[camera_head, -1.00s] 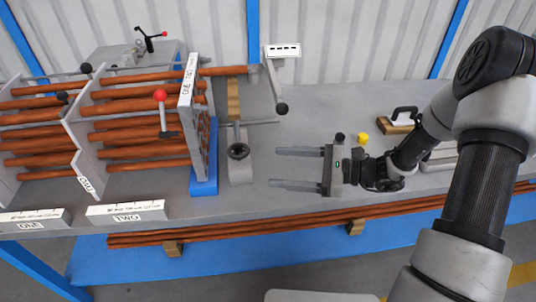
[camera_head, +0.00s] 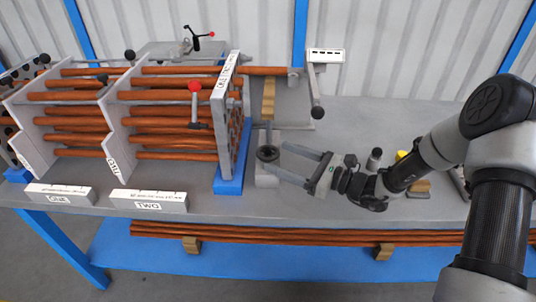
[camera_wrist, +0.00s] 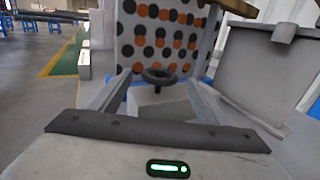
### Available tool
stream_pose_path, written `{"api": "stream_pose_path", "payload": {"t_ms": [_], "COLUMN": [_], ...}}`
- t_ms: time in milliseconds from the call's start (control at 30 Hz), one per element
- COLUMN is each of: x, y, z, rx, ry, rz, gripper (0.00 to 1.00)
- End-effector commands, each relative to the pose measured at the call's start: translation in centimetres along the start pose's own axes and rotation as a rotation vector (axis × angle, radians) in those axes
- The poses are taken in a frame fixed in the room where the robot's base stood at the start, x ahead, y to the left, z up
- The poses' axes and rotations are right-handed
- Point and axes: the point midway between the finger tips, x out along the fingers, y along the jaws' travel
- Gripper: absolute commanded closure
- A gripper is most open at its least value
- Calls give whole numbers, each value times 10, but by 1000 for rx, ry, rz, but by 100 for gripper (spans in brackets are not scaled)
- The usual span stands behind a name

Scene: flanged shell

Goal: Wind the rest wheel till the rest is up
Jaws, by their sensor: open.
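The rest wheel (camera_head: 267,154) is a small dark handwheel on a grey block (camera_head: 268,175) just right of the tube bundle. The rest (camera_head: 269,97) shows as a tan upright piece behind the wheel, below the end of a copper-coloured tube; I cannot tell whether it touches the tube. My gripper (camera_head: 280,160) is open, with its two fingertips reaching to the wheel from the right. In the wrist view the wheel (camera_wrist: 159,76) sits between and just beyond the open fingers (camera_wrist: 160,88). I cannot tell whether the fingers touch it.
The drilled end plate (camera_head: 232,115) stands on a blue foot left of the wheel. A black-knobbed lever (camera_head: 317,108) hangs from a labelled post behind. A dark cylinder (camera_head: 374,159) and a yellow item (camera_head: 401,155) lie right. Bench at front right is clear.

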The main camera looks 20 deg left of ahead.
Motion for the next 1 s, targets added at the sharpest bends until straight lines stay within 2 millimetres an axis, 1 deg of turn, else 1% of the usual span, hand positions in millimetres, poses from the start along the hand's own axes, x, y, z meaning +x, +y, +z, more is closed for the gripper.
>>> {"api": "stream_pose_path", "payload": {"t_ms": [33, 100, 200, 300, 433, 667, 700, 767, 800, 933, 1000], "x": [11, 23, 37, 47, 52, 53, 53, 53, 53, 53, 53], "y": [1, 1, 0, 0, 0, 0, 0, 0, 0, 0, 0], "z": [-1, -1, -1, -1, 0, 0, 0, 0, 0, 0, 0], "rx": [-2, -1, -2, -2, -1, 0, 0, 0, 0, 0, 0], "ry": [-1, 0, 0, 1, 0, 0, 0, 0, 0, 0, 0], "rz": [4, 3, 2, 1, 0, 0, 0, 0, 0, 0, 0], "gripper": [30, 30, 30, 30, 30, 30, 32, 42, 49, 70, 71]}}
